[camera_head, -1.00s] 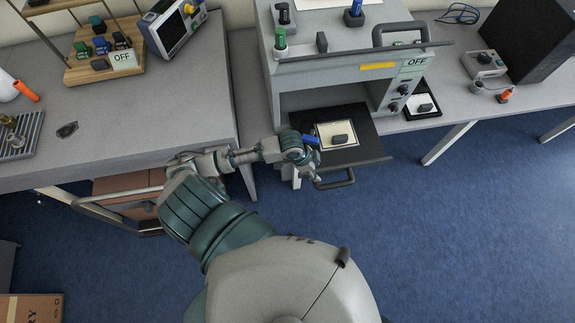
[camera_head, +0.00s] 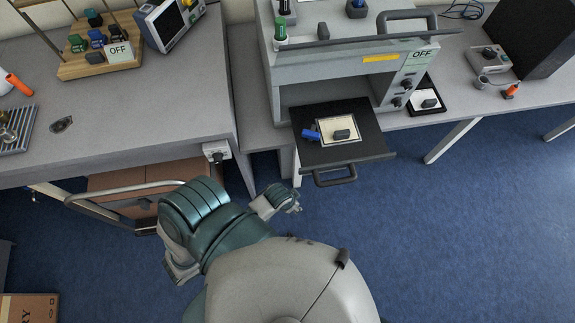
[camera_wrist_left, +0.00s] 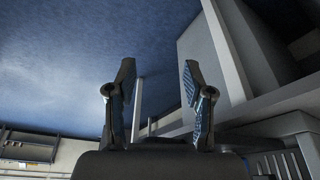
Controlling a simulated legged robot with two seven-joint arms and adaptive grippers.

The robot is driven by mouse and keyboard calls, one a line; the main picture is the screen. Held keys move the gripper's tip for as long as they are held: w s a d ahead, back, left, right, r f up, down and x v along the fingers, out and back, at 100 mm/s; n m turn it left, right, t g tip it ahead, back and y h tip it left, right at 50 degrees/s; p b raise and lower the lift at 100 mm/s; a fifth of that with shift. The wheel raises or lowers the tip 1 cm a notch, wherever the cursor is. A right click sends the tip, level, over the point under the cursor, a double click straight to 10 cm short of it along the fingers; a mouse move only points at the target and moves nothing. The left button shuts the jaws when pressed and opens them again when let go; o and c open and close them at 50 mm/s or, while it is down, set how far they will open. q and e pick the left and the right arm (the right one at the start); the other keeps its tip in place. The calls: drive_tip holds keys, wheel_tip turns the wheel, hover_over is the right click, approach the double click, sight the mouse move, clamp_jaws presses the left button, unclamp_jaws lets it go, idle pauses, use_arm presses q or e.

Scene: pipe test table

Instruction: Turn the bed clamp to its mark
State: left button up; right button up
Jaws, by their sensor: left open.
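A pulled-out dark bed (camera_head: 362,151) with a front handle juts from the grey machine. A small blue clamp lever (camera_head: 311,134) is at its left side. Its mark cannot be made out. A dark block lies on a pale card (camera_head: 324,131) beside the lever. My left gripper (camera_head: 293,203) is in front of the bed and to its lower left, over the floor, apart from the lever. In the left wrist view its two fingers (camera_wrist_left: 158,78) are spread with nothing gripped between them. My right gripper does not show.
The grey machine (camera_head: 345,75) stands behind the bed, with an OFF sign and knobs on its right. A left bench (camera_head: 160,120) and a brown cart (camera_head: 130,185) flank my arm. Blue floor (camera_head: 440,220) is open to the right.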

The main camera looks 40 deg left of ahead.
use_arm(q)
wheel_tip(320, 180, down, 8)
drive_tip(key=s+b, duration=0.2)
drive_tip(key=shift+s+a+r+n, duration=0.15)
drive_tip(key=shift+s+n, duration=0.15)
drive_tip(key=shift+s, duration=0.05)
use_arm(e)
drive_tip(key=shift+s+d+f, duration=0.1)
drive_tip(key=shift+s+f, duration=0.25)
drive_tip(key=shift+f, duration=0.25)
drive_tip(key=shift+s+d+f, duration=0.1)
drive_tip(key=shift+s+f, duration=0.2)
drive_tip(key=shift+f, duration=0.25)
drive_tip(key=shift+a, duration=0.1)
